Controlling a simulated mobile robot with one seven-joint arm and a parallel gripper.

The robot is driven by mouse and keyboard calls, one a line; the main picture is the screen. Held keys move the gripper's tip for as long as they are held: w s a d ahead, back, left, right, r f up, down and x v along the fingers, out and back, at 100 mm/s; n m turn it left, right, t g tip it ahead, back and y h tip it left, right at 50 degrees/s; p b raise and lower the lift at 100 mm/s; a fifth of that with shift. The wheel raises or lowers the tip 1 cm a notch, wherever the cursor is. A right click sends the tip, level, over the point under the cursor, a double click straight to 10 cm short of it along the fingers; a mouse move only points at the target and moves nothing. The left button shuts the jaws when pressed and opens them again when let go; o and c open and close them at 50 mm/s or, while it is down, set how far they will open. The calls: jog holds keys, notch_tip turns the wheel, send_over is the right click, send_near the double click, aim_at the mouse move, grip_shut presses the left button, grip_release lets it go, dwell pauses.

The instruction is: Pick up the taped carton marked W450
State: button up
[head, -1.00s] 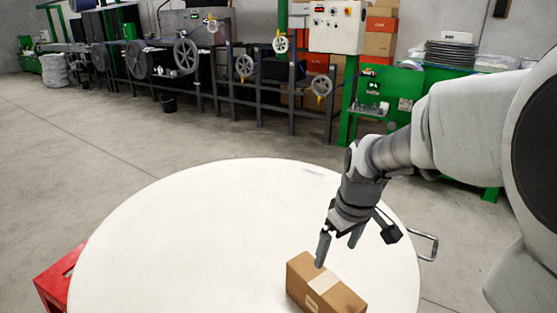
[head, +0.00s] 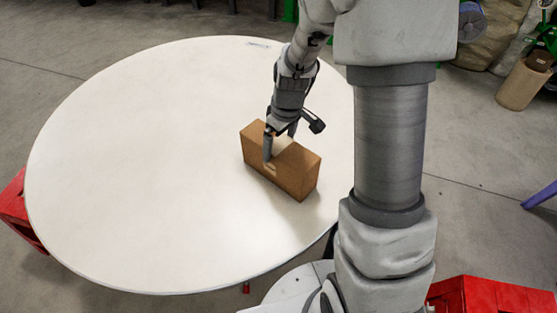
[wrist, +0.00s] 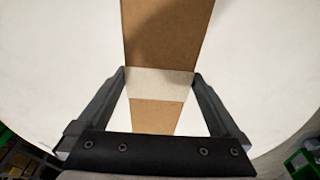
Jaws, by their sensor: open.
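The brown carton (head: 298,174) stands on the round white table (head: 130,170), right of its middle in the head view. A pale tape band crosses its top, and a small pale label shows on its near side; I cannot read any marking. My gripper (head: 279,145) is open and points down over the carton, one finger in front of the near face and the other at the far side. In the wrist view the carton (wrist: 167,40) and its tape run between the two open fingers (wrist: 158,75). I cannot tell whether either finger touches it.
The rest of the tabletop is clear, with wide free room left of the carton. Red objects stand at the table's left edge (head: 18,212) and at the lower right (head: 490,297). A brown cylindrical bin (head: 524,83) stands on the floor at the right.

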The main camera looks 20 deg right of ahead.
jog(key=shift+w+f+b, duration=0.2)
jog(key=shift+f+b, duration=0.3)
jog(key=shift+f, duration=2.25)
jog(key=shift+c, duration=0.3)
jog(key=shift+r, duration=0.1)
grip_shut()
